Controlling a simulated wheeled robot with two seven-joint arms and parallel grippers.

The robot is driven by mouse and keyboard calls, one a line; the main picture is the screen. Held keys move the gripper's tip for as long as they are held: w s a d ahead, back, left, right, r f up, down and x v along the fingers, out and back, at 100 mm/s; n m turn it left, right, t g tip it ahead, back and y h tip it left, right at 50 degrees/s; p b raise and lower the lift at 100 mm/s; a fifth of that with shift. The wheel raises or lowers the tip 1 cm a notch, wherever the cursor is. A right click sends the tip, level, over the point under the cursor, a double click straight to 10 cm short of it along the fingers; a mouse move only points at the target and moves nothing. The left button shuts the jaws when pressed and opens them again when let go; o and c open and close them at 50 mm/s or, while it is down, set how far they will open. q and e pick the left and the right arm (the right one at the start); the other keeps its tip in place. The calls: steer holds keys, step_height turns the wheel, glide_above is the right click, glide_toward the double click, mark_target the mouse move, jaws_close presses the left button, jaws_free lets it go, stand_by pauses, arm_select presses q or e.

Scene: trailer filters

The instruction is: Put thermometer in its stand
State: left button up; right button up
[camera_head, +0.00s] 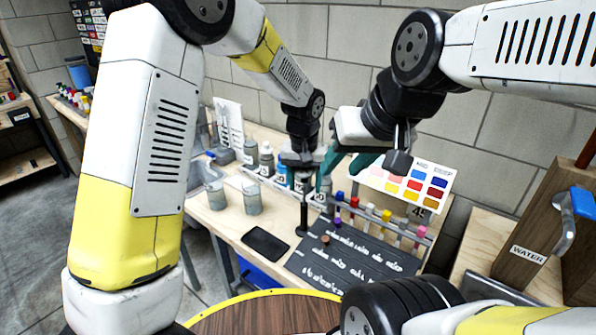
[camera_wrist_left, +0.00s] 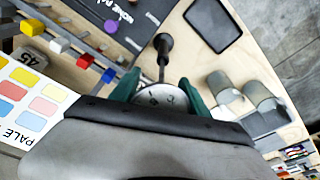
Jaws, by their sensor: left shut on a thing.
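My left gripper (camera_head: 304,172) is on the workbench side, pointing down, shut on the thermometer. In the left wrist view, the thermometer's round pale dial (camera_wrist_left: 160,96) sits between the green fingertips. A black stand (camera_head: 303,222) with a round foot stands on the bench directly below this gripper. The foot (camera_wrist_left: 163,42) also shows in the wrist view, with a thin dark stem running toward the dial. I cannot tell whether the thermometer touches the stand. My right gripper (camera_head: 349,162) hangs to the right, its teal fingers apart and nothing seen between them.
A dark tablet (camera_head: 265,244) lies left of the stand. Grey cups (camera_head: 252,199) and bottles stand behind it. A dark labelled mat (camera_head: 340,258) and a rack with coloured-cap tubes (camera_head: 370,212) are to the right. A colour chart (camera_head: 425,187) stands behind.

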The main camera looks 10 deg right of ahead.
mark_target(304, 171)
arm_select(q)
steer(key=shift+f, duration=2.15)
steer(key=shift+f, duration=0.25)
steer(key=o, duration=1.5)
steer(key=shift+c, duration=0.2)
steer(key=r, duration=0.5)
steer(key=s+r, duration=0.1)
steer(key=r, duration=0.1)
steer(key=shift+a+r, duration=0.15)
steer(key=shift+r, duration=0.05)
steer(key=shift+s+r, duration=0.1)
steer(key=shift+r, duration=0.05)
steer(key=shift+a, duration=0.1)
